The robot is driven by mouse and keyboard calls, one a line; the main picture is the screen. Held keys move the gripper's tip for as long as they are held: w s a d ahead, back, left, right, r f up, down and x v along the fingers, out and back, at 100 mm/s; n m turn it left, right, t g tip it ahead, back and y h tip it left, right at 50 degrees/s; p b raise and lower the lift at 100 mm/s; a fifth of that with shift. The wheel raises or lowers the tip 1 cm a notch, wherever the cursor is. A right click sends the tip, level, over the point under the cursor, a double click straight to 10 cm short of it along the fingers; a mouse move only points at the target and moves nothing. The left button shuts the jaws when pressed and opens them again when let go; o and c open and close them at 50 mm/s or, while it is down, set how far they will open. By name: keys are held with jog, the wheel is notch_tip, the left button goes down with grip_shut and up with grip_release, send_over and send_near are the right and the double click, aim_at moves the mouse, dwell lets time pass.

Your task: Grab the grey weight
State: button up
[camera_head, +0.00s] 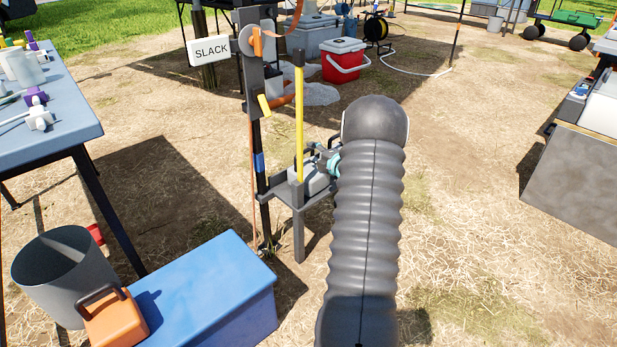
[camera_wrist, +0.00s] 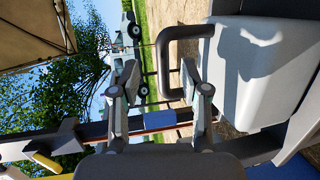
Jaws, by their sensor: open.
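The grey weight (camera_head: 308,181) is a light grey block on a small grey stand at the middle of the head view. In the wrist view the weight (camera_wrist: 262,75) fills the upper right, with its dark loop handle (camera_wrist: 163,62) reaching left. My gripper (camera_wrist: 159,72) is open there, and the handle's bar appears between its two fingertips. I cannot tell the depth between the fingertips and the bar. In the head view my gripper (camera_head: 333,163) shows as a small teal part beside the weight, mostly hidden behind my arm.
The stand (camera_head: 299,235) is beside a dark post with a yellow bar (camera_head: 299,120) and a SLACK sign (camera_head: 212,50). An orange weight (camera_head: 115,318) sits on a blue box (camera_head: 215,285) at lower left, beside a grey bucket (camera_head: 62,265).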

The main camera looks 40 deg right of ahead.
aim_at(308, 150)
jog(key=shift+f+x, duration=0.2)
jog(key=shift+x, duration=2.2)
jog(key=shift+s+a, duration=0.1)
jog(key=shift+a, duration=0.05)
grip_shut()
jog(key=shift+r, duration=0.15)
